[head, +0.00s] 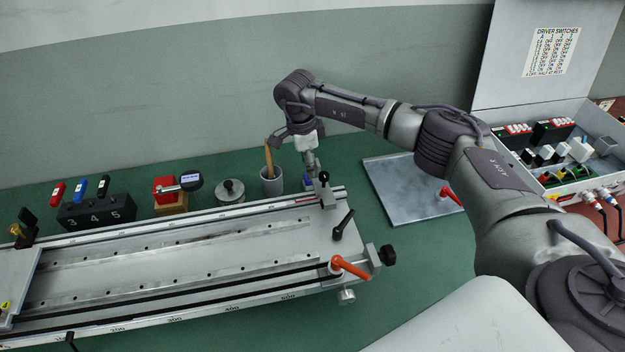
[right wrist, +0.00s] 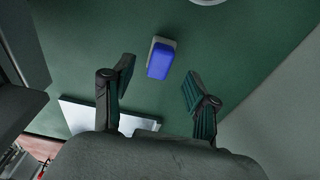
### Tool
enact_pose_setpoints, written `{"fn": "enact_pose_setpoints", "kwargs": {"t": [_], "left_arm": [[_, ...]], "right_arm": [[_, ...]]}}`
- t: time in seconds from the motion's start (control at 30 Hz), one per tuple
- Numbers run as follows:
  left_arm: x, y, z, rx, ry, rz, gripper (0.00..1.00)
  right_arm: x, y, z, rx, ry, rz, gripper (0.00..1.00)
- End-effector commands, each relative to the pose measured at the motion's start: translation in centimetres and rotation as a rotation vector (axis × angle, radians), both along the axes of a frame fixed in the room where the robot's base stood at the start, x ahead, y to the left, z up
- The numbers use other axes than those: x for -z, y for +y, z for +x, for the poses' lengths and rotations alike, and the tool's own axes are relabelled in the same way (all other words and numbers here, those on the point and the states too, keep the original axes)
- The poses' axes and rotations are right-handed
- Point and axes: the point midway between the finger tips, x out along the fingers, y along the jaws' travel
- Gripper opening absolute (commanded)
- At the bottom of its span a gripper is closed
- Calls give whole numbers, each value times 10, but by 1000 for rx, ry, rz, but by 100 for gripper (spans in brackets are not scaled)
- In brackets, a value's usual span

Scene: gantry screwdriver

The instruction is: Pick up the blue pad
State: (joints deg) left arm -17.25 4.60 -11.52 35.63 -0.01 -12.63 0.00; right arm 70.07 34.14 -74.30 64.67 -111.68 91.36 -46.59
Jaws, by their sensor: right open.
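The blue pad (right wrist: 160,61) has a blue face and a grey edge. In the right wrist view it lies on the green bench top, between and beyond my open fingers. In the head view a small bit of blue (head: 307,182) shows below my right gripper (head: 311,164), mostly hidden by it and the rail's end. My right gripper also shows in the right wrist view (right wrist: 159,73), with its fingers spread and nothing between them. I cannot tell its exact height above the pad. My left gripper is not in view.
A grey cup (head: 271,181) holding a wooden-handled tool stands close left of my right gripper. The long metal rail fixture (head: 180,262) with upright levers lies in front. A flat metal plate (head: 400,195) lies to the right, and a switch box (head: 560,180) stands beyond it.

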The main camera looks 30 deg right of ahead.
Motion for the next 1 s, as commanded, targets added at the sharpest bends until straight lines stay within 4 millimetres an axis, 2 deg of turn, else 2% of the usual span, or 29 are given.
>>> {"fn": "enact_pose_setpoints", "kwargs": {"t": [0.2,0.3,0.57,0.9,0.93,1.0], "left_arm": [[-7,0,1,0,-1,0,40],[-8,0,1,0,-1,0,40],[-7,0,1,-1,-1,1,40],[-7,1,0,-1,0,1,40],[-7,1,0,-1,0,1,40],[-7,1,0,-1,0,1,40]], "right_arm": [[33,-7,-1,0,4,0,58],[42,-8,-1,0,4,0,58],[45,-8,-1,-1,2,0,58],[45,-8,-1,0,2,0,3],[45,-8,-1,0,2,0,0],[44,-8,-1,0,2,0,0]]}}
